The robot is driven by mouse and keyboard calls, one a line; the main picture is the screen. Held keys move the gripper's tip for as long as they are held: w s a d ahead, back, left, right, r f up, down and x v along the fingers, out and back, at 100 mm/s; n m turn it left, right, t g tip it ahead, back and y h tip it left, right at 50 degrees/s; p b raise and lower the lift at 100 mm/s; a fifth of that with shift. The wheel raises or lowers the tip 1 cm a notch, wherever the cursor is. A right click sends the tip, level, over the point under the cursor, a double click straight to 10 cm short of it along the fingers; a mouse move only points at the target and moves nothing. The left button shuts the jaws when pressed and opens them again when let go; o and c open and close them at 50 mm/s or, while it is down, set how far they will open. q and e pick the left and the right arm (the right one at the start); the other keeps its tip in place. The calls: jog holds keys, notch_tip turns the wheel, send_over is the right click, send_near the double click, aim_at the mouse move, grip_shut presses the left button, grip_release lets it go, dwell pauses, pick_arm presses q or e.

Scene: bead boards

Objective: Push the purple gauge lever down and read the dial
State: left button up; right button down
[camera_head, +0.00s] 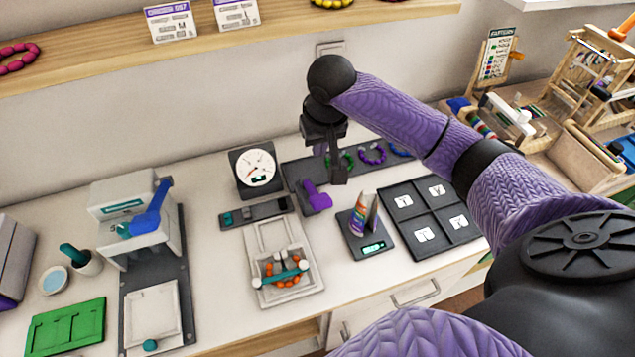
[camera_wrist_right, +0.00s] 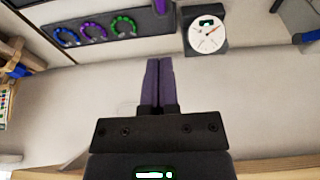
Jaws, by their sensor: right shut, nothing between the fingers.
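The purple gauge lever (camera_head: 316,197) stands on a dark base on the counter, just right of the gauge. The needle's exact reading is too small to tell. My right gripper (camera_head: 339,180) is shut and empty, pointing down above and slightly right of the lever in the head view. Its closed fingers (camera_wrist_right: 159,62) show in the wrist view, where a sliver of purple shows at the top edge. My left gripper is not in view.
A dark strip with bead bracelets (camera_head: 372,154) lies behind the gripper. A scale (camera_head: 373,246) with a bottle and a four-square dark tray (camera_head: 431,217) are to the right. A press with a blue lever (camera_head: 150,215) stands left. Some white counter between them is clear.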

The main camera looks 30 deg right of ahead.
jog(key=b, duration=0.3)
send_over(317, 195)
jog(key=w, duration=0.1)
notch_tip(317, 195, down, 11)
jog(key=shift+w+d+r, duration=0.1)
jog(key=shift+d+r, duration=0.05)
jog(key=shift+r, duration=0.05)
jog(key=shift+s+f, duration=0.65)
jog(key=shift+f, duration=0.25)
jog(key=shift+s+a+f, duration=0.2)
jog(key=shift+s+f, duration=0.1)
jog(key=shift+f, duration=0.1)
